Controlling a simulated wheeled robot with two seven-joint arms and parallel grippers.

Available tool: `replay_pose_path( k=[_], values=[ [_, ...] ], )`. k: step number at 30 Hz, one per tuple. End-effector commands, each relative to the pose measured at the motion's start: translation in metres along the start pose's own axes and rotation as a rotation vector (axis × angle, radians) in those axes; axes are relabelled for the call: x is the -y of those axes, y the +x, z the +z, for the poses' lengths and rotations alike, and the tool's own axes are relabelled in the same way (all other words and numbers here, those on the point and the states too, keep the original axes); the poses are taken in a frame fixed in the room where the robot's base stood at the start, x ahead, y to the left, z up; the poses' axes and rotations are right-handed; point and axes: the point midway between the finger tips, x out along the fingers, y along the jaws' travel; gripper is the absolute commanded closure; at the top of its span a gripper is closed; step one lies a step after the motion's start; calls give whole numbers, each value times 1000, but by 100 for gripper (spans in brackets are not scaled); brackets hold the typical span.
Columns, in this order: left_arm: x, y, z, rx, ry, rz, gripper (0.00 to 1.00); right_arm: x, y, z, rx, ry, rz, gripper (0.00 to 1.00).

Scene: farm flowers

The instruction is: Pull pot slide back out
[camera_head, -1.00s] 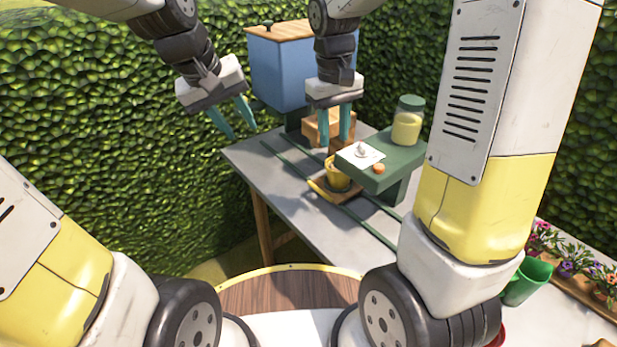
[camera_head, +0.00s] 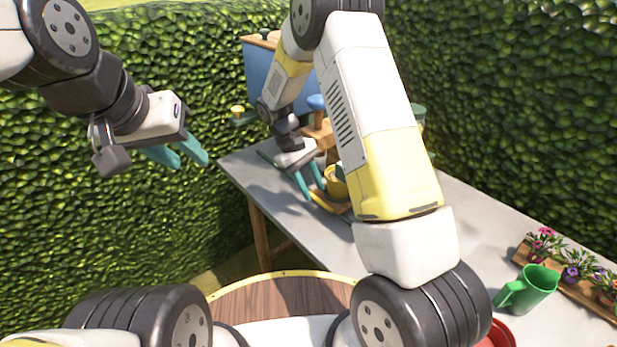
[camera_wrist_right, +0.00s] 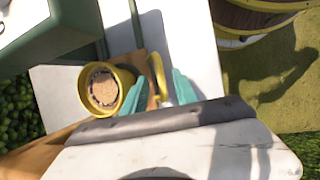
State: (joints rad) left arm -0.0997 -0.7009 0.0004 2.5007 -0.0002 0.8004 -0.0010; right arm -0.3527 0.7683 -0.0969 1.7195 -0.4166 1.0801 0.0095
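The pot slide is a wooden board with a yellow handle (camera_wrist_right: 157,70) at its front end. A yellow pot (camera_wrist_right: 103,90) filled with brown soil stands on it; the pot also shows in the head view (camera_head: 336,186). My right gripper (camera_head: 309,187) is low at the front of the slide, its teal fingers apart. In the right wrist view the fingers (camera_wrist_right: 159,92) lie on either side of the handle; I cannot tell whether they touch it. My left gripper (camera_head: 182,152) is open and empty, off the table's left side.
The grey table (camera_head: 455,235) runs to the right, where a green watering can (camera_head: 530,288) and a flower tray (camera_head: 590,298) stand. A blue box (camera_head: 262,75) is at the back. My right arm hides the green stand's top in the head view.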

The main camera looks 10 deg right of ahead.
Motion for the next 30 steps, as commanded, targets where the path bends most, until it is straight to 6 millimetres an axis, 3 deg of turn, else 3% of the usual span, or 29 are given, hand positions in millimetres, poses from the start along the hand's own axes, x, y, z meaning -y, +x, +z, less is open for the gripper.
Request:
replay_pose_path(
  k=[6,14,15,20,30],
  values=[
    [0,0,0,0,-1,0,66,0,21,0,1,0,-1,66],
    [0,0,0,0,-1,0,66,0,23,0,0,1,0,66],
    [0,0,0,0,-1,0,66,0,23,0,0,1,0,68],
    [0,0,0,0,-1,0,66,0,23,0,-1,1,0,99],
    [0,0,0,0,-1,0,66,0,23,0,-1,1,0,100]
  ],
)
